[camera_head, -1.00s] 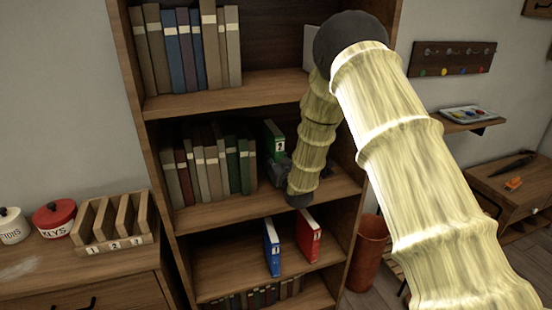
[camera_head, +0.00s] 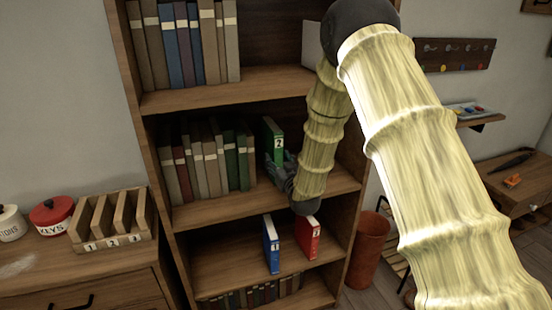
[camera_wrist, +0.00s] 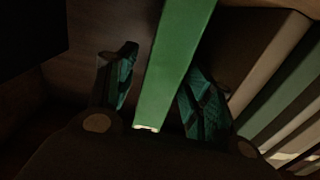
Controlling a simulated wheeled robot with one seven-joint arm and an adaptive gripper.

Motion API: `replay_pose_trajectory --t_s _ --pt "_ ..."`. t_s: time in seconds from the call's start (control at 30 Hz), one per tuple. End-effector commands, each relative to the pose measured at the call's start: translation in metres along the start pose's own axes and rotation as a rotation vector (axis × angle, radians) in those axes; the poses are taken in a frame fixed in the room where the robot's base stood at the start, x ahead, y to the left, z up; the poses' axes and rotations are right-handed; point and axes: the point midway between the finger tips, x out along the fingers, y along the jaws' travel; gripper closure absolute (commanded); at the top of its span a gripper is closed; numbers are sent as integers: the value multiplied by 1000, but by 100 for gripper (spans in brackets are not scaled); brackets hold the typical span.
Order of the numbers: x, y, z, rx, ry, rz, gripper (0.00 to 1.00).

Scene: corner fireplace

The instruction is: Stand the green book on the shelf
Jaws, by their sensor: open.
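The green book (camera_head: 273,140) stands upright on the middle shelf (camera_head: 225,208), to the right of the book row. A white label with a 2 shows on its spine. My gripper (camera_head: 276,172) is at the lower part of the spine. In the wrist view the green book (camera_wrist: 172,70) runs between the two fingers of my gripper (camera_wrist: 160,65), which are open. A gap shows between the left finger and the book; the right finger is close beside it, and I cannot tell whether it touches. The book's lower part is hidden in the head view.
A row of books (camera_head: 205,160) stands to the left on the same shelf. A blue book (camera_head: 270,245) and a red book (camera_head: 307,238) stand on the shelf below. Books (camera_head: 185,45) also fill the left of the upper shelf. A bin (camera_head: 370,245) stands right of the bookcase.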

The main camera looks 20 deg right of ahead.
Motion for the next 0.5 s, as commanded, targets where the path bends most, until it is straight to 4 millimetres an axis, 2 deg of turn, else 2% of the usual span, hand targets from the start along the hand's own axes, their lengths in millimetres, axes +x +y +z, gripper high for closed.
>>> replay_pose_trajectory --t_s 0.2,0.4,0.5 --pt "-40 0 2 1 -2 0 48" --pt "-63 0 1 0 -1 0 48" --pt "-68 0 1 -1 -1 -1 48"
